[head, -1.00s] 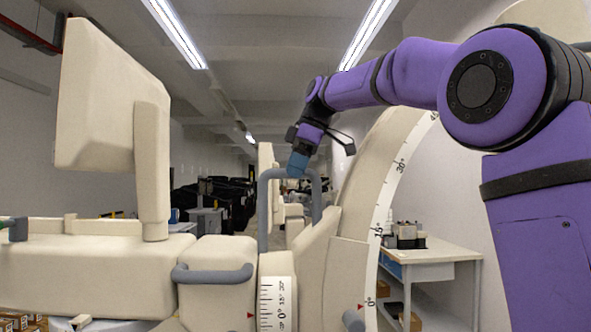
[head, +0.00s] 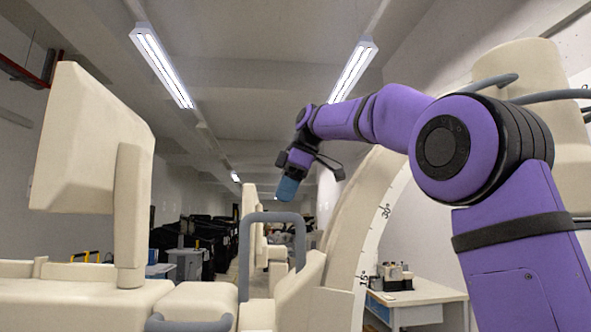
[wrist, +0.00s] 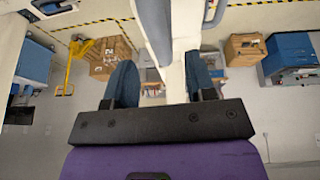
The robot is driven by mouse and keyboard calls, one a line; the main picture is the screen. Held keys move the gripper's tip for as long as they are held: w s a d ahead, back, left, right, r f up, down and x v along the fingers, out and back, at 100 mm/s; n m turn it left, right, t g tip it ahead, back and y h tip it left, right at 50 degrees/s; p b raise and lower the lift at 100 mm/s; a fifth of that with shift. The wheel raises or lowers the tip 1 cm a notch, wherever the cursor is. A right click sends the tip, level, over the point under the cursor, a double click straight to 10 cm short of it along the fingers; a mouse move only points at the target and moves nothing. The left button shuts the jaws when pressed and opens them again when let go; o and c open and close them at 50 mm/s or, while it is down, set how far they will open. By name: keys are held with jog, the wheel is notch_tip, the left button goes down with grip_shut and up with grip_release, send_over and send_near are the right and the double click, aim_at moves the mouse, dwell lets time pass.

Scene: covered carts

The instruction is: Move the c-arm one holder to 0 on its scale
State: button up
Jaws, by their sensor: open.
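The c-arm one (head: 350,225) shows as a large cream arc right of centre, with a white degree scale (head: 375,238) along its edge marked 15° and 30°. A grey U-shaped handle (head: 273,217) stands upright on the cream housing (head: 300,290) beside the arc. My gripper (head: 288,188) points down just above the handle's top bar, apart from it in the picture. In the wrist view my gripper (wrist: 161,82) has its two blue fingers spread, with cream structure and a grey bar (wrist: 155,30) seen between and beyond them. The 0 mark and its pointer are out of view.
A cream monitor (head: 88,165) rises at the left. A second grey handle (head: 190,323) is at the bottom edge. A white table (head: 420,292) stands right of the arc. Boxes (wrist: 105,55) and a yellow pallet jack (wrist: 75,60) are on the floor.

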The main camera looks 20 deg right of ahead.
jog(key=v, duration=0.6)
dwell(0.3)
jog(key=shift+s+r, duration=0.1)
jog(key=shift+r, duration=0.05)
dwell(0.8)
jog(key=s+f+m+t+h, duration=0.1)
jog(key=s+f+m, duration=0.6)
jog(key=s+f, duration=0.8)
jog(key=s+d+f+m+t+h, duration=0.1)
jog(key=s+f+m, duration=0.6)
jog(key=s+f, duration=0.8)
notch_tip(320, 180, down, 5)
jog(key=shift+r+m+t+h, duration=0.3)
jog(key=shift+t+h, duration=0.4)
jog(key=shift+h, duration=0.4)
jog(key=shift+s+d, duration=0.1)
jog(key=shift+d, duration=0.05)
